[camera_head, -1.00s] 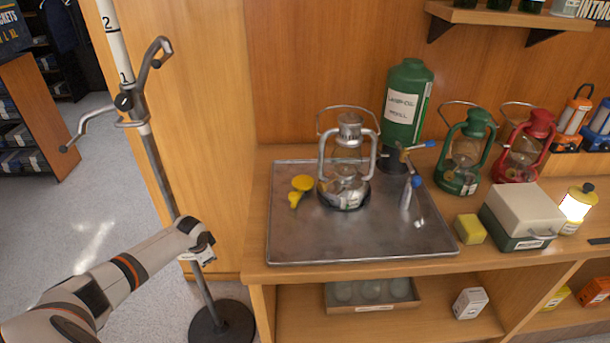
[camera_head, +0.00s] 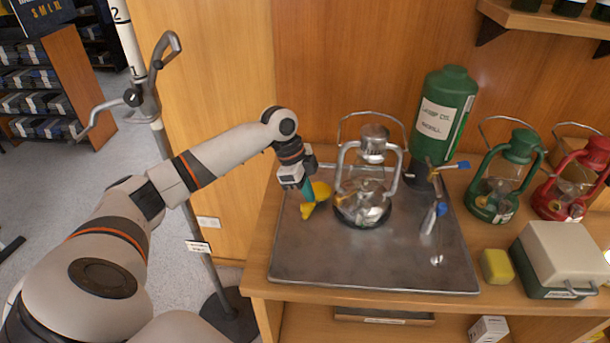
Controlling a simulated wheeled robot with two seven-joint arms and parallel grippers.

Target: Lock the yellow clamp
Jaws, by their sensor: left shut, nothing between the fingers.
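The yellow clamp (camera_head: 321,191) is at the left of a silver lantern (camera_head: 362,204) on a metal tray (camera_head: 300,262). It has a rounded upper part and a narrower lower part, and I cannot tell whether it is locked. My left gripper (camera_head: 307,193) points down at the clamp's left side, with its teal fingers shut and nothing between them. The fingers overlap the clamp in this view and hide some of it. I cannot tell whether they touch it. My right gripper is not in view.
A yellow block (camera_head: 495,266), a box (camera_head: 560,255), and green (camera_head: 505,175) and red (camera_head: 578,180) lanterns stand further right. The front of the tray is clear.

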